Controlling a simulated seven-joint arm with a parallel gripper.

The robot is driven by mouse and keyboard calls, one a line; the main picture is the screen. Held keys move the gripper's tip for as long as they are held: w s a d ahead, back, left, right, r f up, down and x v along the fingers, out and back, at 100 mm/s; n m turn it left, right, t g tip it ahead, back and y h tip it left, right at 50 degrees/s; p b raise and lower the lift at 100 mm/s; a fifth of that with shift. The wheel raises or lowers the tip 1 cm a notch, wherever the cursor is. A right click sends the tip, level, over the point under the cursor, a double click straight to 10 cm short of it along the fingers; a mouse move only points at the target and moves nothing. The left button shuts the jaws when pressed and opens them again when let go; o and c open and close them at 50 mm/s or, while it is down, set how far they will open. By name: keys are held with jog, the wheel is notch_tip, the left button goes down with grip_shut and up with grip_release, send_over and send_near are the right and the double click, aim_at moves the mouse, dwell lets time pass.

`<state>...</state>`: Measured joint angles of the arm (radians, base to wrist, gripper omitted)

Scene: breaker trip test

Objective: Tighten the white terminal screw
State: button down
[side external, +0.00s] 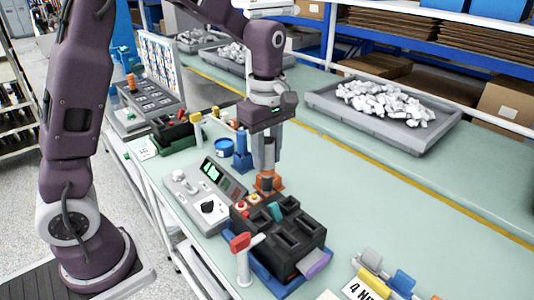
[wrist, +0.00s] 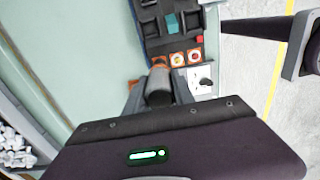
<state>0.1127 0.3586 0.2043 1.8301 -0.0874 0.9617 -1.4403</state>
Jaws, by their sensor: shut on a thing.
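My gripper (side external: 266,160) is shut on a dark cylindrical driver (wrist: 159,84), held upright between the fingers. Its lower end is over the orange terminal pad (side external: 265,186) at the back corner of the black breaker block (side external: 312,240); I cannot tell whether it touches. The wrist view shows a row of orange terminals: one with a pale ring (wrist: 177,60), one with a red ring (wrist: 194,56), and one at the left mostly hidden by the driver. I cannot make out which screw is white; it may be the hidden one.
A grey tester panel (side external: 213,190) with a green screen and black knob stands beside the block. A red-topped handle (side external: 240,243) stands in front. A tray of grey parts (side external: 380,112) is at the back right; the mat between is clear.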

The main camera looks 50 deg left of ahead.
aim_at(267, 141)
jog(key=shift+r, duration=3.05)
